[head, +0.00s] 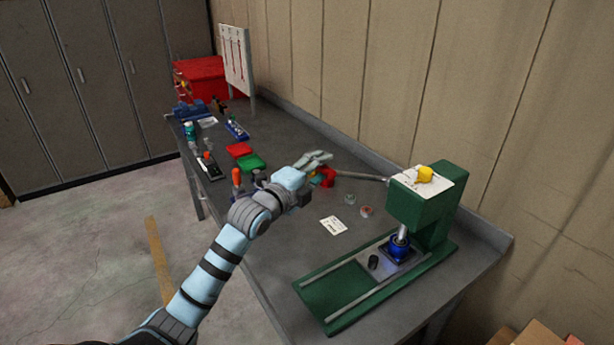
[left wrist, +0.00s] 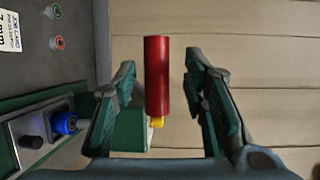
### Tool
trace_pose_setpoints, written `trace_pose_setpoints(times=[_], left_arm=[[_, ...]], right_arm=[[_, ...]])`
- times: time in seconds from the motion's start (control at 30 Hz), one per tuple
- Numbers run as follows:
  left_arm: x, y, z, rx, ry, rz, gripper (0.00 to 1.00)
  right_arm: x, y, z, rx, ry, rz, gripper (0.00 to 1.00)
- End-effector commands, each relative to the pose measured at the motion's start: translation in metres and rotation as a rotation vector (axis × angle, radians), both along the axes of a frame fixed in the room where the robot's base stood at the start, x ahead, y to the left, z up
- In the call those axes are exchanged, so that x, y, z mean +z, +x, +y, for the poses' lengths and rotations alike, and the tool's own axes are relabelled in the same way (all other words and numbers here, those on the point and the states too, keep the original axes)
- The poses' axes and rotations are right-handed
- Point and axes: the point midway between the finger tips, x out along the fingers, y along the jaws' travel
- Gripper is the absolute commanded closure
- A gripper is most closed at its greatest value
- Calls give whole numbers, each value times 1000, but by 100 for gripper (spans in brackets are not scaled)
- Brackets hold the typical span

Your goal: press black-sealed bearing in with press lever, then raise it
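The green arbor press (head: 422,207) stands on the near right of the bench. Its grey lever (head: 362,177) reaches left to a red handle (head: 328,177), and the ram (head: 402,232) points down onto a blue part (head: 398,249) on the press base. A small dark cylinder (head: 373,262) stands beside the blue part. I cannot make out the black-sealed bearing. My left gripper (head: 314,161) is at the lever's end. In the left wrist view it is open, with the red handle (left wrist: 157,75) between its fingers and gaps on both sides. My right gripper is not in view.
A white card (head: 333,225) and two rings, one greenish (head: 350,198) and one reddish (head: 366,211), lie left of the press. Red (head: 239,150) and green (head: 251,163) trays, tools and a red toolbox (head: 200,78) are farther back. A wall runs behind the bench.

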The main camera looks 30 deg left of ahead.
Motion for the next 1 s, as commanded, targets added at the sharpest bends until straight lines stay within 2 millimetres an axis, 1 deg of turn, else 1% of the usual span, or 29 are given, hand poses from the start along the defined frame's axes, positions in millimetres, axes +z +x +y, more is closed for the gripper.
trace_pose_setpoints(times=[0.03, 0.2, 0.3, 0.37, 0.5, 0.9, 0.97, 1.0], left_arm=[[0, -13, 0, -2, 7, 2, 60], [2, -62, 3, -3, 12, 2, 60], [4, -82, 6, 0, 12, 2, 60], [5, -90, 5, -1, 10, 0, 60], [6, -96, 4, -4, 3, -3, 60], [6, -96, 5, -2, 1, -3, 60], [4, -96, 4, 1, -8, 3, 60], [-3, -98, 4, 8, -28, 21, 60]], right_arm=[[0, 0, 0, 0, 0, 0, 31], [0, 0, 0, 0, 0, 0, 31], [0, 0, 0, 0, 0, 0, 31], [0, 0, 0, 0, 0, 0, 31], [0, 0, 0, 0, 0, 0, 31], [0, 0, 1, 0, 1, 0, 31], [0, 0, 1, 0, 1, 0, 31], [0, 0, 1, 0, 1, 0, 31]])
